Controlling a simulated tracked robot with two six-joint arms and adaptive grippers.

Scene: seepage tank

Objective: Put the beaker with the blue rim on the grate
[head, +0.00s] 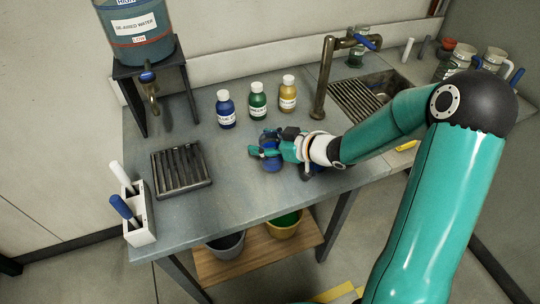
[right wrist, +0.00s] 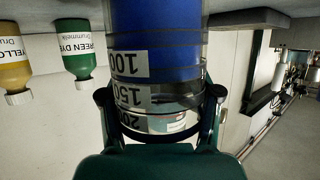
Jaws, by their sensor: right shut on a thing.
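My right gripper (head: 266,152) is shut around a clear graduated beaker (right wrist: 156,68) near the middle of the counter. The beaker shows blue in the head view (head: 271,165), partly hidden by the fingers. In the right wrist view it appears upside down, with deep blue inside and white marks for 100 and 150; its rim colour is not clear. The gripper's fingers (right wrist: 160,120) sit on both sides of it. I cannot tell whether its base touches the counter. A dark slatted grate (head: 181,167) lies to the left, apart from the beaker. My left gripper is not in view.
Blue (head: 226,109), green (head: 258,101) and yellow (head: 288,94) dye bottles stand behind the gripper. A water tank stand (head: 135,103) and a white holder (head: 141,217) flank the grate. A tap (head: 322,85) and slatted sink (head: 368,101) are right. Counter between grate and gripper is clear.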

